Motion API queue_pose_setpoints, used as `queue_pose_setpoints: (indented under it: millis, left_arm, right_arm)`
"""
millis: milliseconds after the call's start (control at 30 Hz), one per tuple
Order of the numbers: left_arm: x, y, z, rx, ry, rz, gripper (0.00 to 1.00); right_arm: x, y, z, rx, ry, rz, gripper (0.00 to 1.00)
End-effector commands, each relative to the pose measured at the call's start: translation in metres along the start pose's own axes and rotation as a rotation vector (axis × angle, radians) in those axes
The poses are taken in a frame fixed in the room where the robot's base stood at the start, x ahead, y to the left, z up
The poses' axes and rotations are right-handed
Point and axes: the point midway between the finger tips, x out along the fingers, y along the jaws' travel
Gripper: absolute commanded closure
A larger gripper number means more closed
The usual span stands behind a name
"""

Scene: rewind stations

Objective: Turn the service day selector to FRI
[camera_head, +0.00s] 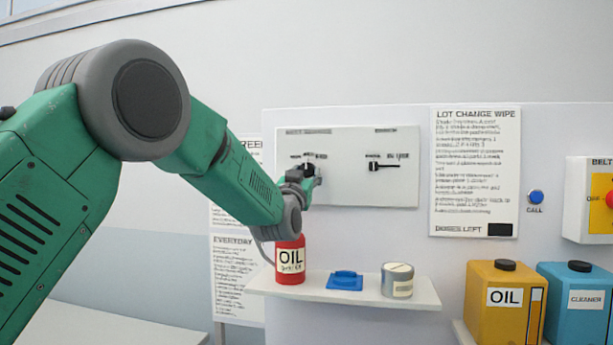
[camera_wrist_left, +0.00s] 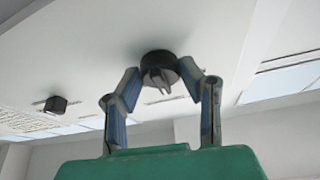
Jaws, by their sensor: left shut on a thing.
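A pale panel (camera_head: 350,190) on the wall carries two black rotary selectors; their small labels are too blurred to read. My left gripper (camera_head: 307,172) is at the left selector and mostly hides it. In the left wrist view, the round black knob (camera_wrist_left: 160,66) of this selector sits between my two fingertips, which are closed on its sides. A lighter raised grip shows on its face. The day it points to cannot be read. The right selector (camera_head: 375,166) is untouched, with its bar pointing right. It also shows as a dark knob in the wrist view (camera_wrist_left: 57,103). My right gripper is not in view.
Below the panel, a shelf (camera_head: 410,300) holds a red oil can (camera_head: 290,270), a blue item (camera_head: 345,281) and a grey tin (camera_head: 397,280). My forearm passes close above the oil can. Yellow (camera_head: 503,320) and blue (camera_head: 575,320) containers stand at the right.

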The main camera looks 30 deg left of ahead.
Motion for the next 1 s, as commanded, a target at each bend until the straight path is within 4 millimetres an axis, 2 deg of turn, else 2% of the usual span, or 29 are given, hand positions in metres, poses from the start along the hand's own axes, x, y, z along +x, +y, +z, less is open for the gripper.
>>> queue_pose_setpoints:
  millis: [267, 633, 1000]
  left_arm:
    - [-0.001, 0.0, 0.0, 0.099, 0.001, 0.041, 0.95]
    - [0.0, -0.002, 0.0, 0.38, 0.0, 0.157, 0.95]
    - [0.0, -0.003, -0.001, 0.625, -0.001, 0.259, 0.95]
  right_arm:
    - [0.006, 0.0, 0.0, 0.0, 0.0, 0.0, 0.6]
    - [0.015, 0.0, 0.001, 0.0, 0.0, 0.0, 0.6]
    - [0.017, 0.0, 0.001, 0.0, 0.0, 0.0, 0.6]
